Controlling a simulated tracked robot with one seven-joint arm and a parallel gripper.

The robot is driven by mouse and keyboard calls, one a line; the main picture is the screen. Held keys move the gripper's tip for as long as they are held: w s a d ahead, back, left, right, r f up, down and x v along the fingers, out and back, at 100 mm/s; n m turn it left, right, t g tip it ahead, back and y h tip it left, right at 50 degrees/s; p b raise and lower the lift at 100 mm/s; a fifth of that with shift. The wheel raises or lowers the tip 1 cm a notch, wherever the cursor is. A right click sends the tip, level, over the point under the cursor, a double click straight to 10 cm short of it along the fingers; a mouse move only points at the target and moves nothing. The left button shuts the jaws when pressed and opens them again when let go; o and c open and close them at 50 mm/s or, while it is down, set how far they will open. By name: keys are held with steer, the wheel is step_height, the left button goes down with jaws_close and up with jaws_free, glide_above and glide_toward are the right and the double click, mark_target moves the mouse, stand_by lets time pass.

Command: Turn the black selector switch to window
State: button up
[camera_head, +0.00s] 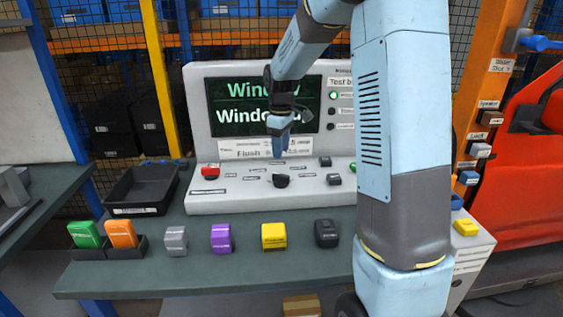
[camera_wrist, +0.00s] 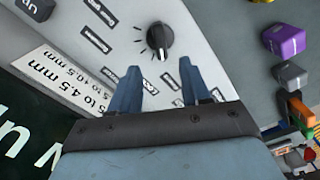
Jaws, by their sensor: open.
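The black selector switch (camera_head: 281,180) is a round knob on the sloped face of the grey test console (camera_head: 203,200). In the wrist view the knob (camera_wrist: 160,40) shows whole, with a pale mark on it and tick lines around its left side. My gripper (camera_head: 278,153) is above and behind the knob in the head view. In the wrist view my gripper (camera_wrist: 157,78) has its two blue fingers apart, nothing between them, and the knob lies just beyond the tips. The fingers look clear of the knob. The console screen (camera_head: 262,105) reads "Window" in green, partly hidden by my arm.
A red button (camera_head: 210,171) and small dark switches (camera_head: 325,161) share the console. Grey, purple (camera_head: 221,238), yellow (camera_head: 273,236) and black blocks stand along the bench front (camera_head: 190,280). A black tray (camera_head: 142,190) is at left. A red door (camera_head: 520,180) is at right.

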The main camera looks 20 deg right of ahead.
steer(key=shift+r, duration=1.95)
steer(key=s+r+m+t, duration=0.35)
steer(key=s+r, duration=0.55)
steer(key=s, duration=0.6)
steer(key=s+m+t, duration=0.2)
steer(key=s+m, duration=0.4)
steer(key=s, duration=1.1)
steer(key=shift+m, duration=0.25)
